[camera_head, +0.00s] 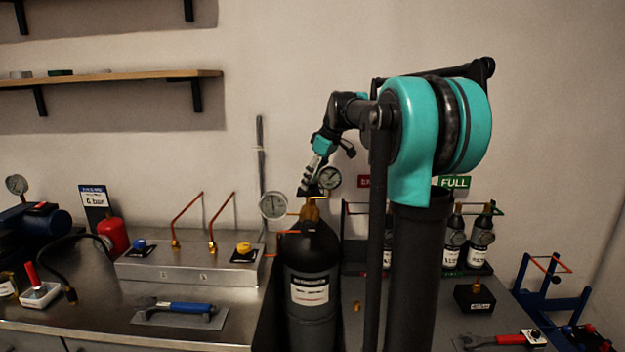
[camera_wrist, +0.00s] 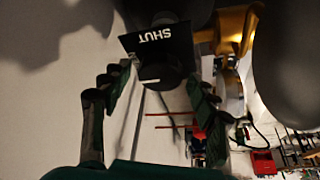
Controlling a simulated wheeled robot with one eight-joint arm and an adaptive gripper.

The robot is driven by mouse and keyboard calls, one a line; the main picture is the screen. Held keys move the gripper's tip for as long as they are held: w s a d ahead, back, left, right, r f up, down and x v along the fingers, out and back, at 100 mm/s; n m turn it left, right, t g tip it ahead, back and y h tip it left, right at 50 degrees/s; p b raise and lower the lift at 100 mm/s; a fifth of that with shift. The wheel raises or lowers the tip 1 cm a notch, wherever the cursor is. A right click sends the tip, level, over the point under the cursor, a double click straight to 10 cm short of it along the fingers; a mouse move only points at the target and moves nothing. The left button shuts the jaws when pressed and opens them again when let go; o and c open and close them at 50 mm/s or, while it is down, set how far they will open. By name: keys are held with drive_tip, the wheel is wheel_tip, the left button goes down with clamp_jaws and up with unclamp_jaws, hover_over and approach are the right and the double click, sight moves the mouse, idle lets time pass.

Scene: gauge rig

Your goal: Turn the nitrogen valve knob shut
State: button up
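The nitrogen valve knob is a dark round knob (camera_wrist: 160,72) with a white line on its face. It sits in front of a black plate (camera_wrist: 152,42) marked SHUT, which reads upside down in the wrist view. In the head view the black cylinder (camera_head: 311,262) with brass valve fittings stands below my gripper (camera_head: 311,180), which hides the knob. In the wrist view the fingers of my gripper (camera_wrist: 160,78) are spread, with one fingertip on each side of the knob. I cannot tell whether both fingertips touch it.
Round gauges (camera_head: 273,205) flank the valve closely. Small dark bottles (camera_head: 480,235) and a red-handled tool (camera_head: 510,339) are at right. Red rods show below the knob in the wrist view.

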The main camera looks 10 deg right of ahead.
drive_tip(key=c, duration=0.9)
drive_tip(key=shift+m, duration=0.3)
drive_tip(key=m, duration=0.1)
drive_tip(key=m+t+h, duration=0.1)
drive_tip(key=m, duration=0.1)
drive_tip(key=shift+s+a+m, duration=0.15)
drive_tip(key=shift+m, duration=0.15)
drive_tip(key=m+h, duration=0.1)
drive_tip(key=m, duration=0.1)
drive_tip(key=m+h, duration=0.1)
drive_tip(key=m, duration=0.1)
drive_tip(key=shift+a+m+t, duration=0.15)
drive_tip(key=shift+m+t, duration=0.15)
drive_tip(key=shift+t, duration=0.1)
drive_tip(key=m+h, duration=0.1)
drive_tip(key=m, duration=0.3)
drive_tip(key=shift+a+h, duration=0.1)
drive_tip(key=shift+h, duration=0.3)
drive_tip(key=shift+a+m+g+h, duration=0.1)
drive_tip(key=shift+m+g+h, duration=0.25)
drive_tip(key=shift+m, duration=0.95)
drive_tip(key=shift+m+g+h, duration=0.25)
drive_tip(key=shift+m+h, duration=0.2)
drive_tip(key=shift+m, duration=0.85)
